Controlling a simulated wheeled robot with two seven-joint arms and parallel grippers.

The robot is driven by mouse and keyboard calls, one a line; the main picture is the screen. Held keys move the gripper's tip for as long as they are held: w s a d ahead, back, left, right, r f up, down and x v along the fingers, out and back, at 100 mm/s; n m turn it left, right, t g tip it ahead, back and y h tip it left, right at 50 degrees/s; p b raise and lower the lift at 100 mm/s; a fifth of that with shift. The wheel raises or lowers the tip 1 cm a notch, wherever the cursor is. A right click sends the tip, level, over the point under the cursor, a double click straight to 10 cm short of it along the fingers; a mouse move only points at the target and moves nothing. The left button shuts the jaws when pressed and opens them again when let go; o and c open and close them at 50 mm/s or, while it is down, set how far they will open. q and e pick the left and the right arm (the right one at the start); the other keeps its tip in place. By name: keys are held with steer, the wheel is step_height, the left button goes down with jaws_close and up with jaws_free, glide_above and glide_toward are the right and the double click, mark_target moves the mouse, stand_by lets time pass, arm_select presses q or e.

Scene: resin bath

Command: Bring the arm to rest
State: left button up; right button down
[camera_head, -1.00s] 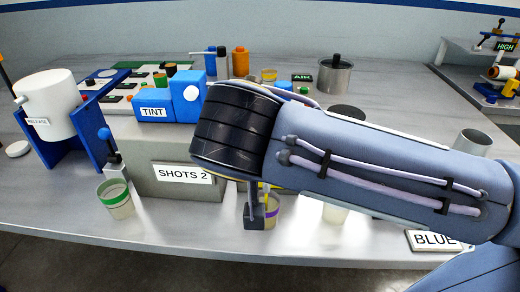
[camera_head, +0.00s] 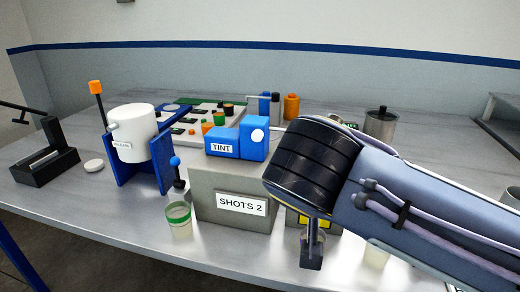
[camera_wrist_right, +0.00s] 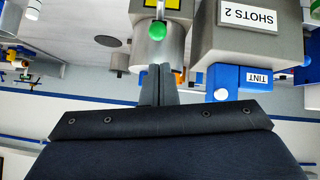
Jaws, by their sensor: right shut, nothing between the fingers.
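My right arm comes in from the right in the head view. Its gripper (camera_head: 311,255) points down at the bench's front, just right of the grey SHOTS 2 block (camera_head: 205,208). In the right wrist view, which looks upside down, the fingers of my right gripper (camera_wrist_right: 158,78) are together with nothing between them. They are near a grey cylinder with a green knob (camera_wrist_right: 157,50); I cannot tell whether they touch it. My left gripper is not in view.
A green-banded cup (camera_head: 179,220) stands left of the SHOTS 2 block. A blue TINT unit (camera_head: 222,143) sits on top. A white drum (camera_head: 134,138) in a blue stand is further left. A pale cup (camera_head: 376,255) is partly hidden under my arm. The bench's front left is clear.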

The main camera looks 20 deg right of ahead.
steer(key=s+f+n+g+y+p, duration=0.2)
steer(key=s+f+y+p, duration=0.5)
steer(key=f, duration=0.8)
steer(key=s+y, duration=0.2)
steer(key=s, duration=0.2)
steer(key=shift+s+f, duration=0.2)
